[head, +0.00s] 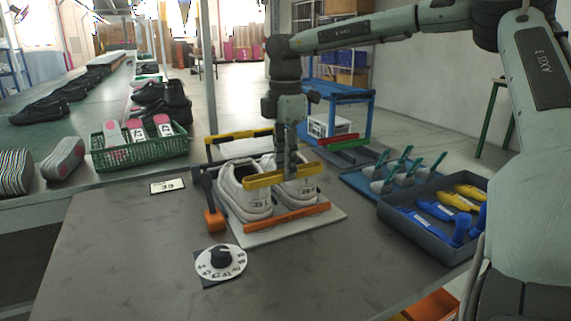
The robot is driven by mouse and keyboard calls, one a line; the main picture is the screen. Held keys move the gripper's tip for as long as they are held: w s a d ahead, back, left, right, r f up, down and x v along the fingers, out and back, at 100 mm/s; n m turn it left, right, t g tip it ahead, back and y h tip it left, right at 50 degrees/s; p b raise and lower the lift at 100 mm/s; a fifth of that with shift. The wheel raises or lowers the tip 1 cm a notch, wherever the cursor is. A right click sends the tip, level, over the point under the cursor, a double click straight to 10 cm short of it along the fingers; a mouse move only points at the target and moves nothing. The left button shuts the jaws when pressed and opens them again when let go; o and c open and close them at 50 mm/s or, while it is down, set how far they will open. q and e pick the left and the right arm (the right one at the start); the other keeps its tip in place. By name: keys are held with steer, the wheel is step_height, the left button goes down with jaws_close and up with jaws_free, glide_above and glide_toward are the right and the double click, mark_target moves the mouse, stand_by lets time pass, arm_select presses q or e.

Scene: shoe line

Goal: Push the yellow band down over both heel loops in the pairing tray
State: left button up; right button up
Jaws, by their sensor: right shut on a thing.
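A pair of white shoes (251,201) stands side by side in the pairing tray (325,220), heels towards me, with dark numbers on the heels. My right gripper (286,171) points straight down and is shut on the yellow band (261,180). The band lies crosswise at the top of both heels, its right end a little higher in the picture. The heel loops are hidden behind the band and fingers, and I cannot tell whether the band is around them. My left gripper is not in view.
An orange bar (287,216) runs across the tray front. A grey bin (424,232) with blue and yellow pieces stands right. A green basket (138,153) stands back left.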

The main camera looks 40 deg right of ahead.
steer(key=o, duration=0.9)
steer(key=shift+r, duration=0.1)
step_height(320, 180, up, 9)
steer(key=p, duration=0.4)
stand_by(0.5)
stand_by(0.5)
